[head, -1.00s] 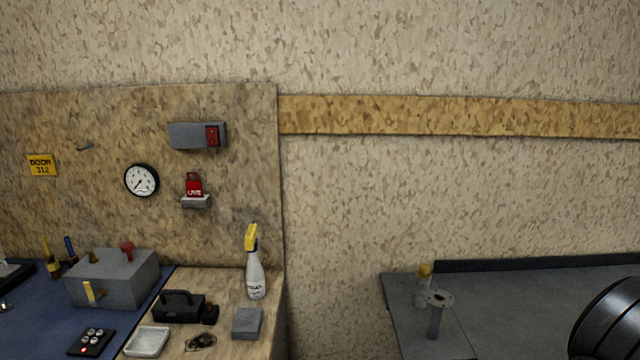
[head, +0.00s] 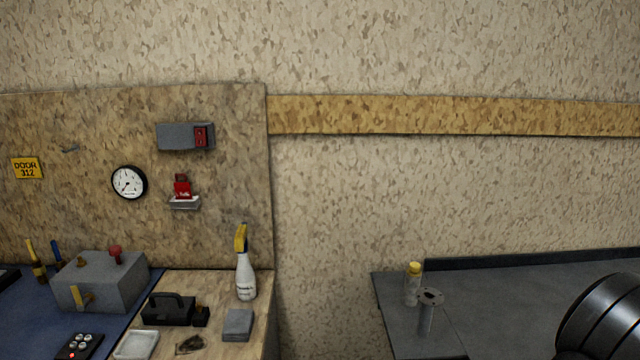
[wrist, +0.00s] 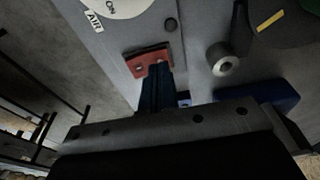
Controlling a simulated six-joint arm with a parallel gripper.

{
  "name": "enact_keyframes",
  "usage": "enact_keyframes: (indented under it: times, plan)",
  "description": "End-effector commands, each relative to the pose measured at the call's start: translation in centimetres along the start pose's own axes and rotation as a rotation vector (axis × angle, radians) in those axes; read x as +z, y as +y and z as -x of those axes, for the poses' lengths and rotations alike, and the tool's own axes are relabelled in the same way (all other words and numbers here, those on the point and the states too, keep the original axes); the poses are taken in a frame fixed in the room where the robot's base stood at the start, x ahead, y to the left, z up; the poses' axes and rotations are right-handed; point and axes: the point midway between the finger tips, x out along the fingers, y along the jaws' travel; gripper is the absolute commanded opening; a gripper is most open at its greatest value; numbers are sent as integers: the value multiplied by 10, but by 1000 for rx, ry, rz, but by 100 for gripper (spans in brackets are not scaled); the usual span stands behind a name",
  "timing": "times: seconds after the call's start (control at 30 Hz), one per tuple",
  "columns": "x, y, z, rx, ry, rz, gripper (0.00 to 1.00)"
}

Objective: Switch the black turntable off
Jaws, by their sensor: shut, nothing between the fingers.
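In the wrist view, a black round disc (wrist: 288,25) with a yellow mark shows at the upper right on a grey body; it may be the black turntable, cut by the frame edge. A red switch-like part (wrist: 148,59) sits on a grey panel left of it. My gripper (wrist: 154,76) is shut and empty, its dark fingertips right at the red part's lower edge. I cannot tell whether they touch it, and they hide some of it. The head view shows neither my gripper nor any clear turntable.
A round metal knob (wrist: 222,62) stands right of my fingers. A white disc (wrist: 130,6) lies at the top. In the head view, a grey lever box (head: 100,282), a spray bottle (head: 245,275) and a wall box with a red switch (head: 185,136) are at the left.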

Motion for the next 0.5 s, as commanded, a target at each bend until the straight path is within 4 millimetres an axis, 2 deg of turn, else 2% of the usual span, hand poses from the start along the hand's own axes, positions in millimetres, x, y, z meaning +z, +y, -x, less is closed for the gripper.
enact_keyframes:
  times: [0.5]
  plan:
    - [-7,0,43,-1,3,0,0]
